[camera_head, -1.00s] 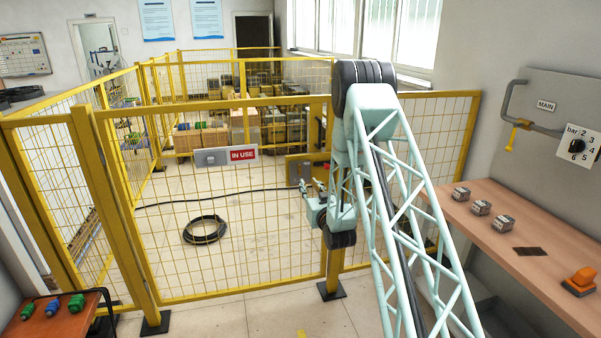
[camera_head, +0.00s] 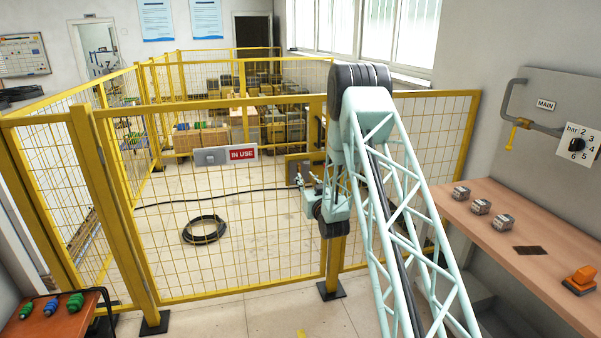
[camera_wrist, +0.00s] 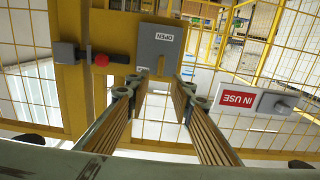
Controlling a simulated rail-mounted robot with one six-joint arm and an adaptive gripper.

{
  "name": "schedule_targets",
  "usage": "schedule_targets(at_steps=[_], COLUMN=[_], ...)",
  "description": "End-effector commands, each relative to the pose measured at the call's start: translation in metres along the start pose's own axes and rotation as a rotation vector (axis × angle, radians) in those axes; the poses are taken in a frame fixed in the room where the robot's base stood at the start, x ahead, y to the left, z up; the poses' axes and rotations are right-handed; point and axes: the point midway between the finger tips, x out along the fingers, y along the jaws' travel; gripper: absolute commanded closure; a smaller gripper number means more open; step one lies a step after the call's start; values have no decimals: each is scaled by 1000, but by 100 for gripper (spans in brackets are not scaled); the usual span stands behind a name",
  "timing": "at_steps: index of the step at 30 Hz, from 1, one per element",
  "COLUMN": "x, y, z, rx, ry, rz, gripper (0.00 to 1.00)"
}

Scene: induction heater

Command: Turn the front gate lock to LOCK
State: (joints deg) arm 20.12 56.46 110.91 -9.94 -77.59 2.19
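The front gate lock (camera_wrist: 160,42) shows in the wrist view as a grey plate with an OPEN label that reads upside down, on a yellow mount. A red knob (camera_wrist: 101,59) on a dark grey bar sits to its left. In the head view the lock plate (camera_head: 294,168) is small and partly hidden by my arm. I cannot tell whether the fingers touch the lock. My gripper (camera_head: 311,181) also shows in front of the gate in the head view.
A yellow mesh fence (camera_head: 215,105) stands before my arm, with a red IN USE sign (camera_head: 243,153) left of the lock. A bench (camera_head: 470,215) with several grey blocks is at the right. A coiled black hose (camera_head: 204,229) lies on the floor behind the fence.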

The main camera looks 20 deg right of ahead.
Motion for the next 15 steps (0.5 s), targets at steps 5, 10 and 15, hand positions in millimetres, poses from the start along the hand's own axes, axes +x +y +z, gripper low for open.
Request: schedule_targets(at_steps=[5,10,15], x=[25,46,66], y=[0,-1,-1], z=[1,1,1], rx=[-1,-1,-1], ry=[1,0,1], rz=[-1,-1,-1], gripper=[78,78,78])
